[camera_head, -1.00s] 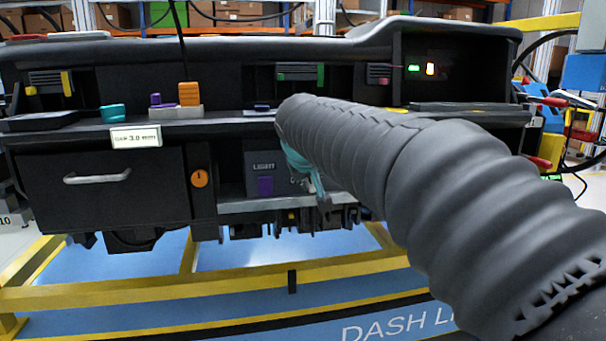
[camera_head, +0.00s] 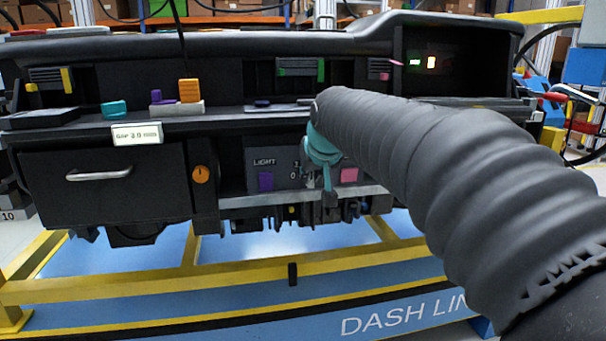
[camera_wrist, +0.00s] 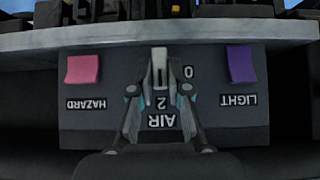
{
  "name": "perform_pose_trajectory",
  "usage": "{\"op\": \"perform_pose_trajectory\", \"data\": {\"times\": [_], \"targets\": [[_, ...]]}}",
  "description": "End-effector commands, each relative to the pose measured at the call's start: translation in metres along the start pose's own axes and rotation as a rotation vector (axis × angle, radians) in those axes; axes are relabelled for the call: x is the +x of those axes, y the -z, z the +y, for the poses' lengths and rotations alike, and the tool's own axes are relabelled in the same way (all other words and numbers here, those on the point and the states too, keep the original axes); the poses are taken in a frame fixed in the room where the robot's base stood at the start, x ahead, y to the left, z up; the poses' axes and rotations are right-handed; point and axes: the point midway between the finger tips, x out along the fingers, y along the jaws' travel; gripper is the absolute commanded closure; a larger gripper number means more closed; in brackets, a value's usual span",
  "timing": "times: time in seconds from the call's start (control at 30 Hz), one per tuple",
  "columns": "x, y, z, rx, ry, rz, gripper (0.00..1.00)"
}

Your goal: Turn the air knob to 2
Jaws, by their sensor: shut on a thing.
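The air knob (camera_wrist: 159,68) is a pale upright bar on a dark panel in the wrist view, where the lettering is upside down. The AIR label (camera_wrist: 161,121) and the 2 lie just below it, and the 0 is to its right. My gripper (camera_wrist: 159,92) has one fingertip on each side of the knob and is shut on it. In the head view my gripper (camera_head: 320,182) reaches down to the same panel and hides most of the knob. The exact mark the knob points to is hard to tell.
The purple LIGHT switch (camera_wrist: 242,64) and pink HAZARD switch (camera_wrist: 83,69) flank the knob. A silver ledge (camera_wrist: 110,37) runs along the panel's edge. In the head view, an orange knob (camera_head: 201,174) and a drawer handle (camera_head: 99,174) are farther left.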

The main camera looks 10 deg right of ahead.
Motion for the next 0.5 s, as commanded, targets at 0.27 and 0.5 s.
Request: {"op": "perform_pose_trajectory", "data": {"times": [0.27,0.5], "targets": [[0.0017,-0.0020,0.0000,-0.001,0.000,-0.006,0.58],[0.0000,-0.0011,-0.0003,-0.001,0.000,-0.003,0.58]]}}
